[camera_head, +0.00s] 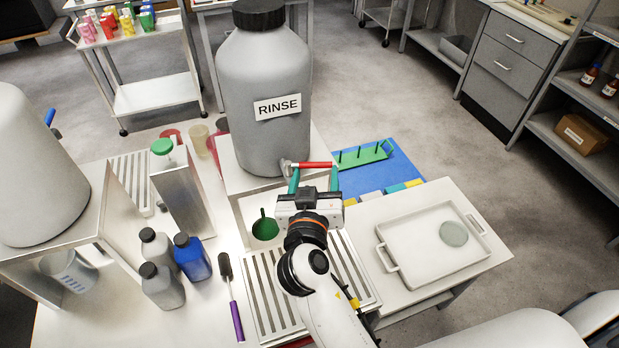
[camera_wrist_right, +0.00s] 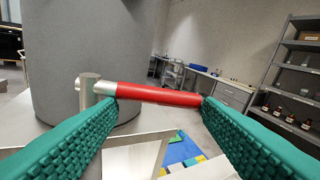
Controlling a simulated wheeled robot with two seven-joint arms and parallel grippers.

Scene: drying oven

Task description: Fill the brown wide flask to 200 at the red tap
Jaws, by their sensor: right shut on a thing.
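The red tap (camera_head: 316,165) is a red bar handle on a metal stem at the front of the large grey RINSE container (camera_head: 263,95). My right gripper (camera_head: 314,170) is shut on the red handle, with a teal finger at each end of it. The red handle spans between the fingers in the right wrist view (camera_wrist_right: 160,95). A dark green narrow-necked vessel (camera_head: 265,228) stands below the container, left of my gripper. I cannot pick out the brown wide flask; a tan vessel (camera_head: 198,138) behind the green-topped stand is unclear. My left gripper is not in view.
A slatted drain tray (camera_head: 268,300) lies in front of the tap. Grey and blue bottles (camera_head: 192,258) and a purple-handled brush (camera_head: 235,318) are to its left. A white tray (camera_head: 405,262) holding a round grey-green disc is at the right. A green rack (camera_head: 362,158) is behind.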

